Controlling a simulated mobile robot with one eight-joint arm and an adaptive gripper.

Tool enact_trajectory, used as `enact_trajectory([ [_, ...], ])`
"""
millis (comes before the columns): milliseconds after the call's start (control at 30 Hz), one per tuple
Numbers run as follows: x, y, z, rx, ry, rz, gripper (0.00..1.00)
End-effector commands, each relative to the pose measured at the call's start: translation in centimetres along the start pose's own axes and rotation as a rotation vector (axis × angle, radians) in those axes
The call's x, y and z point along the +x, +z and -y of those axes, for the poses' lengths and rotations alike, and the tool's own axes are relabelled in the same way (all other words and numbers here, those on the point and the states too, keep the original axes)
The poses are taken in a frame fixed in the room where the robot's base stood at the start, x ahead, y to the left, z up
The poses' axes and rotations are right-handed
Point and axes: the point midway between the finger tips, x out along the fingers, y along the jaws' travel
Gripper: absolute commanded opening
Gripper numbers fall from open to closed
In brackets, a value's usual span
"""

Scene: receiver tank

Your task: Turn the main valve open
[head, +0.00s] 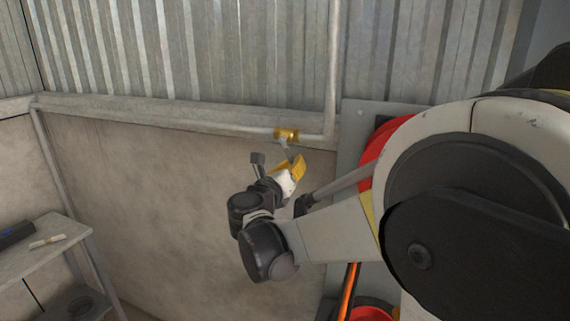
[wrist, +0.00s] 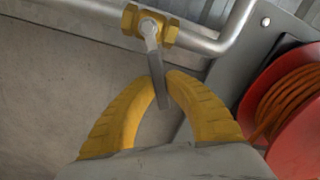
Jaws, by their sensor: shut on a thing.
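The main valve is a brass body (head: 287,134) on a grey pipe along the wall, near the middle of the head view. It also shows at the top of the wrist view (wrist: 130,20). Its grey lever handle (wrist: 157,75) hangs down from the stem, across the pipe's line. My gripper (head: 297,163) has yellow fingers, and they also show in the wrist view (wrist: 163,88). The fingers are shut on the lower part of the lever, with the lever between the tips. In the head view, the lever is small and partly hidden by the fingers.
A red reel with orange hose (wrist: 290,105) sits on a grey panel (wrist: 225,75) right of the valve. A vertical pipe (head: 332,60) rises beside it. A shelf (head: 45,246) with small items stands at the left. Bare wall (head: 150,180) lies between.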

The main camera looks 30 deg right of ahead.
Motion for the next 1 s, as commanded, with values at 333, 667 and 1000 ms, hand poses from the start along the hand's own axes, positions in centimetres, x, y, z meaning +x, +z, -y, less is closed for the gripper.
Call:
enact_trajectory([
  [333,0.0,-0.02,0.25,-0.029,-0.001,0.0,0.0],
  [667,0.0,-0.02,0.23,-0.028,-0.001,0.0,0.37],
  [1000,-0.67,0.03,0.16,-0.028,0.001,0.001,0.37],
])
